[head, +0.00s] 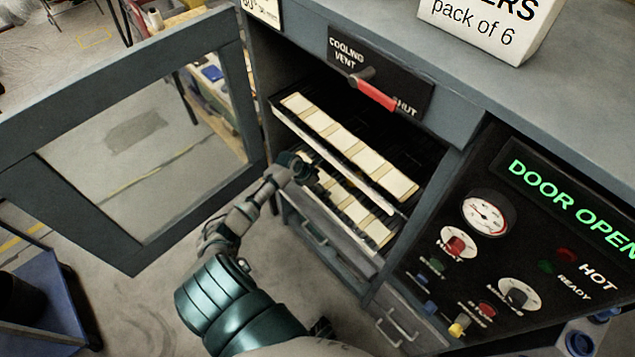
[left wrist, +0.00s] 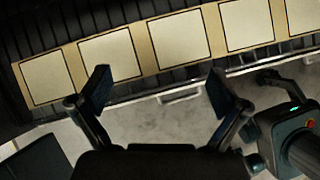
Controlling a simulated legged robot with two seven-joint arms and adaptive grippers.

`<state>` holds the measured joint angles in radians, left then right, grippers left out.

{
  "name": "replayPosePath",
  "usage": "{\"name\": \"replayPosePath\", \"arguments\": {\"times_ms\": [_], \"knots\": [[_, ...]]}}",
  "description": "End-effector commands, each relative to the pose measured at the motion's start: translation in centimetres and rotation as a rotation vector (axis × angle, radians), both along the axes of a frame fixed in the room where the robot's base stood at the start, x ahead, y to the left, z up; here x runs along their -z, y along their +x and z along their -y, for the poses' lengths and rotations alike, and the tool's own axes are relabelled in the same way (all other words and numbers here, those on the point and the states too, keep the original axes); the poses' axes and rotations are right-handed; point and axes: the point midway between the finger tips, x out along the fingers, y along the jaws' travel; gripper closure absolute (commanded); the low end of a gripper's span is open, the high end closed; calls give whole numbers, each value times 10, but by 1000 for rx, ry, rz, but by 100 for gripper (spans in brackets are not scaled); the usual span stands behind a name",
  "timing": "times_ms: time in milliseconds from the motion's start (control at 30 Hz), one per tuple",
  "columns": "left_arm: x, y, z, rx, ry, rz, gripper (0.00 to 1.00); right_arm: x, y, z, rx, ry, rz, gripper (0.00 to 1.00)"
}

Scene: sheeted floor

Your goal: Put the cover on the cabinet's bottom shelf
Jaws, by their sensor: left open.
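The cabinet (head: 452,160) stands open, with slatted shelves inside. An upper strip of pale square panels (head: 345,143) lies on the upper shelf. A lower strip of pale panels (head: 355,208) lies on the bottom shelf (head: 385,240). I cannot tell which piece is the cover. My left gripper (head: 302,168) is at the left end of the shelves, close to the lower strip. In the left wrist view my left gripper (left wrist: 160,88) is open and empty, with a row of pale panels (left wrist: 178,38) beyond its fingertips.
The glazed cabinet door (head: 135,240) is swung open to the left. A control panel (head: 500,245) reads "DOOR OPEN". A red-handled vent lever (head: 375,95) is above the opening. Drawers (head: 400,320) are below. A white box (head: 490,25) stands on top. A blue cart (head: 45,300) is at the lower left.

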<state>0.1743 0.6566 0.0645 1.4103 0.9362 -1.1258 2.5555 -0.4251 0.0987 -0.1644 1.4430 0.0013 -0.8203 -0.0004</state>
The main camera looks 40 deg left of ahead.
Motion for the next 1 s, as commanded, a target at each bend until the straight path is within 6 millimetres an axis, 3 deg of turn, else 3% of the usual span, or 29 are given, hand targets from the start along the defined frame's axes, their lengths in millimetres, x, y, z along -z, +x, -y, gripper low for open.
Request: {"name": "replayPosePath", "arguments": {"times_ms": [133, 233, 367, 433, 500, 567, 667, 700, 800, 900, 1000], "knots": [[2, -11, 0, 24, 15, 6, 1, 4, -4, 1, -1, 0, -2, 39], [11, -17, 22, 161, 99, 38, 1, 5, -4, 1, -1, 0, -2, 39], [26, -31, 82, 552, 348, 156, 1, 6, -4, 1, -1, 0, -2, 39], [30, -43, 122, 813, 530, 248, 1, 5, -4, 1, -1, -1, -3, 39], [38, -59, 155, 1062, 713, 322, 1, 5, -4, 0, -1, -1, -3, 39], [57, -78, 176, 1268, 853, 347, 1, 5, -4, 0, -1, -1, -3, 39], [120, -128, 198, 1638, 1018, 305, 1, 5, -4, 1, -1, -2, -3, 39], [150, -156, 205, 1799, 1052, 277, 1, 5, -4, 1, -1, -2, -3, 39], [215, -226, 222, 2176, 1075, 229, 1, 5, -4, 1, -1, -2, -4, 39], [254, -284, 238, 2476, 1055, 230, 1, 5, -4, 1, -1, -2, -4, 39], [274, -322, 249, 2672, 1026, 251, 1, 5, -4, 1, -1, -2, -4, 39]]}}
